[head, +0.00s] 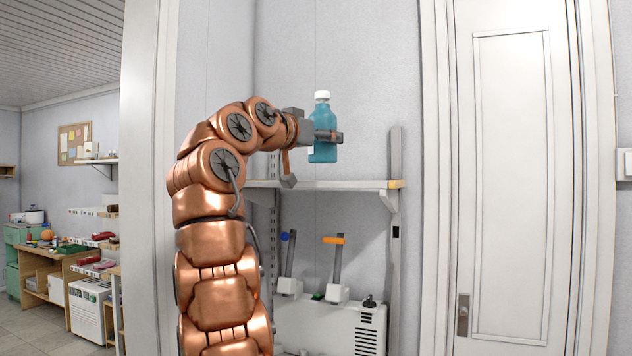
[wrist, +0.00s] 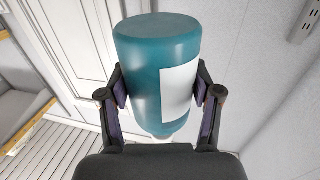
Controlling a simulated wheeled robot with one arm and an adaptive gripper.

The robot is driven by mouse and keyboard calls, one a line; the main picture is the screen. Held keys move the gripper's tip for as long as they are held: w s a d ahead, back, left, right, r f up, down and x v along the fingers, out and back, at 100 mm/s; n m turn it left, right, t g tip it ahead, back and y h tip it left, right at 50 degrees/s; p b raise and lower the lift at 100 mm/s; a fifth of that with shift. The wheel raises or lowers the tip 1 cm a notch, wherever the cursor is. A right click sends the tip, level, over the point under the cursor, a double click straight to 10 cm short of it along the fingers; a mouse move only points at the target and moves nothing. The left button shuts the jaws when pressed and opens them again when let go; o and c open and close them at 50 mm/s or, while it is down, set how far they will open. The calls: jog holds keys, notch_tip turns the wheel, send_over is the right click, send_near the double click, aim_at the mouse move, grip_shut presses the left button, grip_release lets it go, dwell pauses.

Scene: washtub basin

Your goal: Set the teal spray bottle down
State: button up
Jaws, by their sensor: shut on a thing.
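The teal spray bottle (head: 322,118) has a white cap and stands upright in the head view. My gripper (head: 328,136) is shut on its body and holds it in front of the wall, at about the height just above a shelf (head: 330,184). I cannot tell from the head view whether the bottle's base is clear of the shelf by much. In the wrist view the bottle (wrist: 156,70) shows its flat end and a white label, with one finger of my gripper (wrist: 160,97) against each side. The cap end is mostly hidden there.
The shelf looks bare on top, with a metal upright (head: 395,155) at its right end. Below it stands a white unit (head: 335,325) with blue- and orange-topped handles. A white door (head: 512,180) is to the right. Cluttered workbenches (head: 45,270) are far left.

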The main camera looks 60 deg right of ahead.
jog(key=shift+s+r, duration=0.2)
jog(key=shift+r, duration=0.05)
jog(key=shift+s+r+m+g, duration=0.25)
jog(key=shift+s+g, duration=0.25)
jog(key=shift+s, duration=0.4)
